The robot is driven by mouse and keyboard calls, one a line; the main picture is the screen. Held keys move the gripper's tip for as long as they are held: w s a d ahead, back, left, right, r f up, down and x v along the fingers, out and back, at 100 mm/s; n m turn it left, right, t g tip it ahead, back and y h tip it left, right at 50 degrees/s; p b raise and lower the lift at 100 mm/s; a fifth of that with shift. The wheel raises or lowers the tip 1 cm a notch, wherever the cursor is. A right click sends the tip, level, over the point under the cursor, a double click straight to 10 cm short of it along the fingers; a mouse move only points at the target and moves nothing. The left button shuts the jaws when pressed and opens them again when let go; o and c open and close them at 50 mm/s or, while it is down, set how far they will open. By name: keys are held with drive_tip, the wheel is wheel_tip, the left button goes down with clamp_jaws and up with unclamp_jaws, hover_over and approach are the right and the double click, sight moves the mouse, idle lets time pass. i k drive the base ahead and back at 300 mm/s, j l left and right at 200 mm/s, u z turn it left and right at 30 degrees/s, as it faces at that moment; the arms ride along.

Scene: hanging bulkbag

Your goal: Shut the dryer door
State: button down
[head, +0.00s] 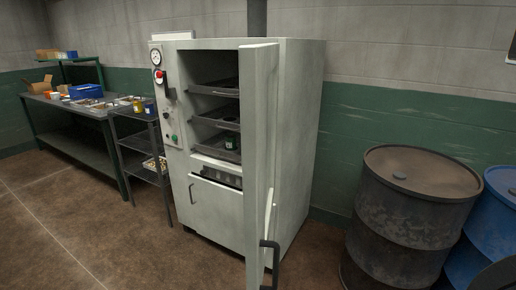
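The dryer (300,130) is a tall pale grey-white cabinet against the back wall. Its tall door (259,140) stands open, swung out toward me and seen nearly edge-on. A dark bar handle (270,264) shows low on the door's right side, near the bottom edge of the picture. Left of the door, the open chamber shows several dark shelves (214,90), with a small dark jar (230,141) on a lower one. A smaller lower panel (215,207) with its own handle looks shut. My gripper is not in view.
A dark rusty drum (405,225) and a blue drum (487,225) stand to the right. A shelf rack (140,146) and a green workbench (75,145) with bins stand left. Brown floor (110,240) is clear at front left. A dark shape fills the bottom right corner.

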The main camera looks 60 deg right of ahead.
sight(259, 63)
drive_tip(key=i+l+z, duration=0.1)
drive_tip(key=z, duration=0.3)
drive_tip(key=i+l+z, duration=0.1)
drive_tip(key=z, duration=0.25)
drive_tip(key=i+l+z, duration=0.1)
drive_tip(key=z, duration=0.3)
drive_tip(key=i, duration=0.05)
